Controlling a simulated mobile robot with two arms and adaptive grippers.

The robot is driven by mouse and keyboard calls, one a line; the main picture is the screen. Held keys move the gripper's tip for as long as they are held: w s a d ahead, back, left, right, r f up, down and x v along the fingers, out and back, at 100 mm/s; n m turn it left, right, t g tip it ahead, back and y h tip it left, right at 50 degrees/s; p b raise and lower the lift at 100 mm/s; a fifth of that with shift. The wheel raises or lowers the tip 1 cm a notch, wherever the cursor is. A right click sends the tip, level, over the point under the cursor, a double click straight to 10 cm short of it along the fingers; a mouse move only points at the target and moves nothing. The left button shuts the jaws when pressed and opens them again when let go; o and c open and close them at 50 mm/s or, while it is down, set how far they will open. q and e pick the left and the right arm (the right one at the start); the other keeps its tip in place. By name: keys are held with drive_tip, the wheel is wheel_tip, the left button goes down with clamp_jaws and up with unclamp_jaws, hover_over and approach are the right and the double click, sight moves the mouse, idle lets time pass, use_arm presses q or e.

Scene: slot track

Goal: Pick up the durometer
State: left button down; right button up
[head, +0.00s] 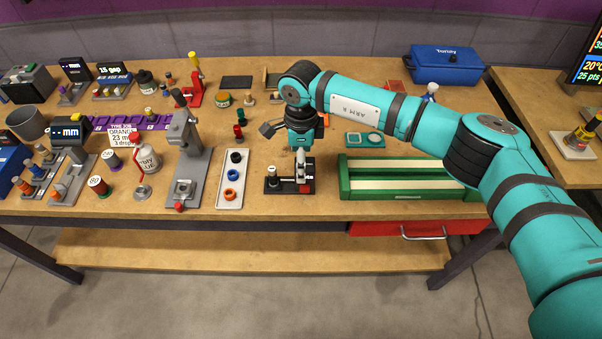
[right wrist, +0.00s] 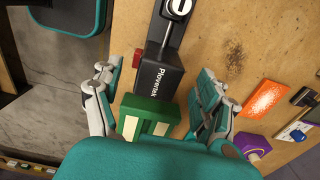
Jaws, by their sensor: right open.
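No label in view reads durometer. A small black instrument (head: 289,185) with a pale upright part and a round metal piece stands near the table's front edge in the head view. I cannot tell for certain that it is the durometer. In the right wrist view a black body marked "Plovertek" (right wrist: 157,78) lies ahead of the fingers. My right gripper (head: 302,150) is over the instrument in the head view. Its fingers (right wrist: 156,98) are spread and nothing is gripped between them. My left gripper is not in view.
A green track with cream strips (head: 345,178) lies just right of the instrument. A pale tray with rings (head: 229,197) and a grey press stand (head: 190,160) are to its left. An orange piece (right wrist: 265,98) and a purple block (right wrist: 252,148) lie to the wrist view's right.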

clamp_jaws()
drive_tip(key=shift+r, duration=0.1)
idle(0.3)
drive_tip(key=shift+w+r+b, duration=0.1)
drive_tip(key=shift+r+b, duration=0.9)
drive_tip(key=shift+r, duration=0.6)
drive_tip(key=s+r+b, duration=0.1)
drive_tip(key=s+b, duration=0.3)
drive_tip(key=s, duration=1.2)
drive_tip(key=shift+r+b, duration=0.3)
drive_tip(key=shift+r, duration=0.1)
